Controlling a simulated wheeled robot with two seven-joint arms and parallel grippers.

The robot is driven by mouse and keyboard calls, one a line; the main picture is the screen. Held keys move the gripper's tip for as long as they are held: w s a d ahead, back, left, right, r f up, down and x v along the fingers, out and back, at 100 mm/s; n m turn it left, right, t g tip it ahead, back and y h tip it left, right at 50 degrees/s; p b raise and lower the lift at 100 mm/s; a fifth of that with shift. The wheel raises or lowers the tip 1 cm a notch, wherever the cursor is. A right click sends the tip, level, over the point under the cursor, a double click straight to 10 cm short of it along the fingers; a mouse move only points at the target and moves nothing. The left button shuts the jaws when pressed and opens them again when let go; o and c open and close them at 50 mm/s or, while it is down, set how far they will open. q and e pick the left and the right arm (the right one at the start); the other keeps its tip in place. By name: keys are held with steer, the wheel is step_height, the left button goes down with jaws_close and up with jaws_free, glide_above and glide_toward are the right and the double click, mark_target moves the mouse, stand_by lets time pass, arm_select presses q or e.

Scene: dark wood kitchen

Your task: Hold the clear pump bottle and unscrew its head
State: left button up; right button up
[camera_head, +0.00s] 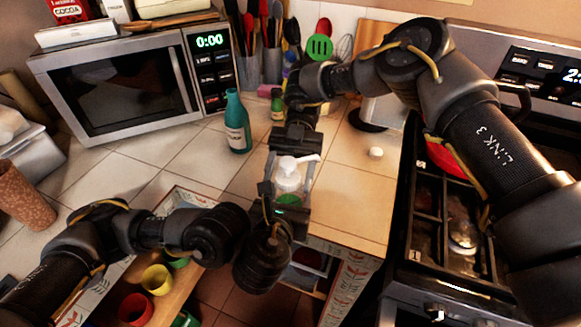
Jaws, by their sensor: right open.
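The clear pump bottle (287,184) stands upright near the counter's front edge, with a white pump head whose spout points right and green showing low on it. My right gripper (291,164) is open and comes down from above, its dark fingers beside the pump head. I cannot tell whether they touch it. My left gripper (284,196) reaches up from below in front of the bottle's lower part. Its hand hides the bottle's base, and whether its fingers are closed on the bottle cannot be made out.
A teal bottle (237,124) and a small green bottle (277,104) stand behind. A microwave (120,85) is at the back left, a stove (455,225) at the right. A small white round object (376,152) lies on the counter. An open drawer with coloured cups (157,279) is below.

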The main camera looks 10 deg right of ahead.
steer(key=v, duration=0.5)
steer(key=shift+w+d, duration=0.1)
steer(key=shift+w, duration=0.05)
